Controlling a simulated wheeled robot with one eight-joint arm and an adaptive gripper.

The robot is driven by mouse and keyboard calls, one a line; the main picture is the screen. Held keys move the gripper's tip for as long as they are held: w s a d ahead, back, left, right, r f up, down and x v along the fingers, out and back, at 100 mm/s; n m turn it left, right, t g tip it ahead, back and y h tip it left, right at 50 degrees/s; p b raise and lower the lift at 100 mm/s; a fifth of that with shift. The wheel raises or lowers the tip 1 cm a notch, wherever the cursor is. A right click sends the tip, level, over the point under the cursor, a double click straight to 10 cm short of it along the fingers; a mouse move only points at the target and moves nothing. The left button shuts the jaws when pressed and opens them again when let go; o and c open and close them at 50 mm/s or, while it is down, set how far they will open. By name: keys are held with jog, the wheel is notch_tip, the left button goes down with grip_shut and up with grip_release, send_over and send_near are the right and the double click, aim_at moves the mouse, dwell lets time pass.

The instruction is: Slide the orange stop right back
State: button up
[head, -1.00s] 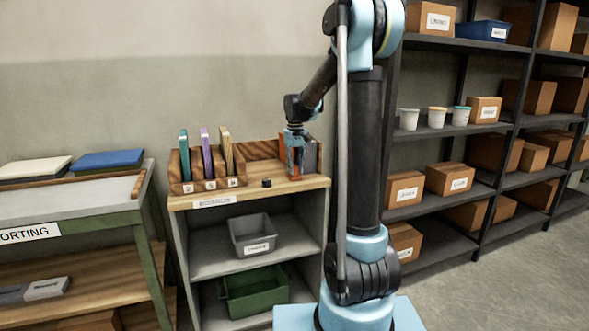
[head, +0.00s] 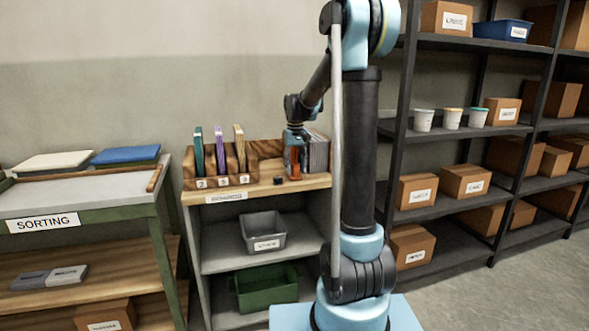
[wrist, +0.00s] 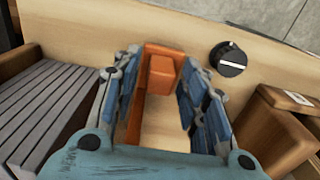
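The orange stop (wrist: 161,72) is a block on a flat orange plate with a side strip, lying in a wooden holder on the bench top. In the wrist view it lies between the two blue-grey fingers of my gripper (wrist: 163,95). The fingers are spread apart, with a gap visible on the right side of the block. In the head view my gripper (head: 293,158) points down at the holder, and a patch of orange shows at its fingers. Contact between the left finger and the stop is unclear.
A grey ribbed stack (wrist: 45,110) lies beside my gripper. A black knob (wrist: 231,59) stands on the bench top (head: 220,195). A wooden rack (head: 222,183) holds three upright coloured pieces. A tall shelf (head: 455,130) stands to the right.

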notch_tip(320, 180, up, 12)
dwell(0.9)
jog(key=s+d+f+t, duration=0.15)
jog(key=s+f, duration=0.25)
jog(key=s, duration=0.5)
jog(key=s+d+f+m, duration=0.1)
jog(key=s+d+f, duration=0.25)
jog(key=s, duration=0.65)
jog(key=s+d+f, duration=0.2)
jog(key=s+f, duration=0.2)
jog(key=s, duration=0.5)
jog(key=s+d+f+m, duration=0.1)
jog(key=s+f, duration=0.8)
jog(key=f, duration=0.1)
jog(key=shift+s+t, duration=0.15)
jog(key=shift+t, duration=0.2)
jog(key=shift+d, duration=0.1)
